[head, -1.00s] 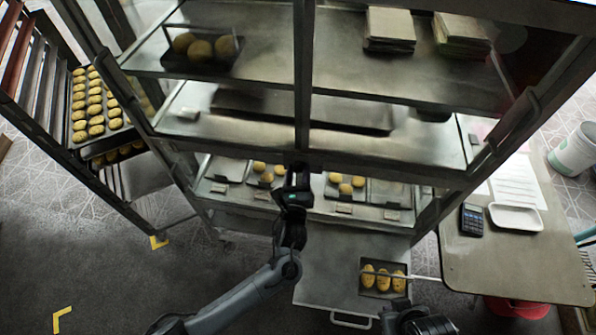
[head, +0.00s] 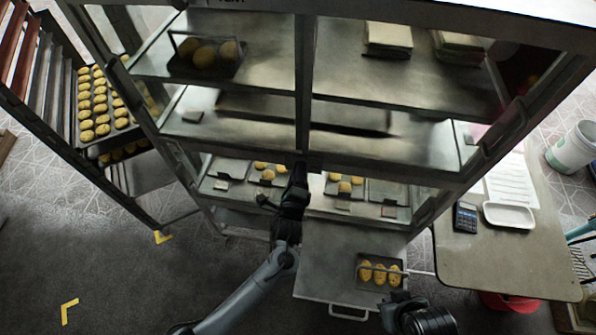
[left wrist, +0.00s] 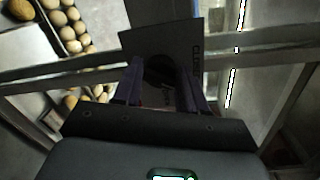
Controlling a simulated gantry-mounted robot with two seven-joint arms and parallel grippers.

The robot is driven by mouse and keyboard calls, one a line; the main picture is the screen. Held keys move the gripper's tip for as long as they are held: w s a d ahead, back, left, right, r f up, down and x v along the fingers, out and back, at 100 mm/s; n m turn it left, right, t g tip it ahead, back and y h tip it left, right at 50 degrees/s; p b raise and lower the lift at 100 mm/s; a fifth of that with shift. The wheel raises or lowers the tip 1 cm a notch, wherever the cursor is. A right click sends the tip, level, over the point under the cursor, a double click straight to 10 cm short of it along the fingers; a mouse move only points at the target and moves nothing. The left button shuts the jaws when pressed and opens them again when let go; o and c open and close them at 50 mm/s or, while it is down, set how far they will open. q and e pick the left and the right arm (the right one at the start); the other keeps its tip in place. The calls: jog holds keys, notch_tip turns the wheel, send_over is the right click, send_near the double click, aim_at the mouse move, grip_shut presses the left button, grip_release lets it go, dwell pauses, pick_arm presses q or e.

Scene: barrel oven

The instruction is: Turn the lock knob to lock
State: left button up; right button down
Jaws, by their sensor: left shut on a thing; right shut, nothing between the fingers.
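The lock knob (left wrist: 160,69) is a dark round shape in the left wrist view, in front of a dark plate (left wrist: 150,42) with partly readable lettering. My left gripper (left wrist: 160,84) has one finger on each side of the knob and is shut on it. In the head view my left gripper (head: 299,172) is at the middle post of the glass-fronted cabinet (head: 303,90) and hides the knob. My right gripper (head: 400,298) is at the bottom right, shut and empty, below a tray of pastries.
A pulled-out shelf (head: 325,265) carries a small tray (head: 359,281) of three pastries. A side table (head: 500,262) with a calculator (head: 465,217) and white dish (head: 509,215) stands right. A rack (head: 60,150) of pastries stands left.

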pick_arm(q)
jog(key=shift+r+n+h, duration=0.2)
jog(key=shift+n+h, duration=0.1)
jog(key=shift+n, duration=2.7)
jog(key=o, duration=1)
jog(key=shift+f, duration=0.1)
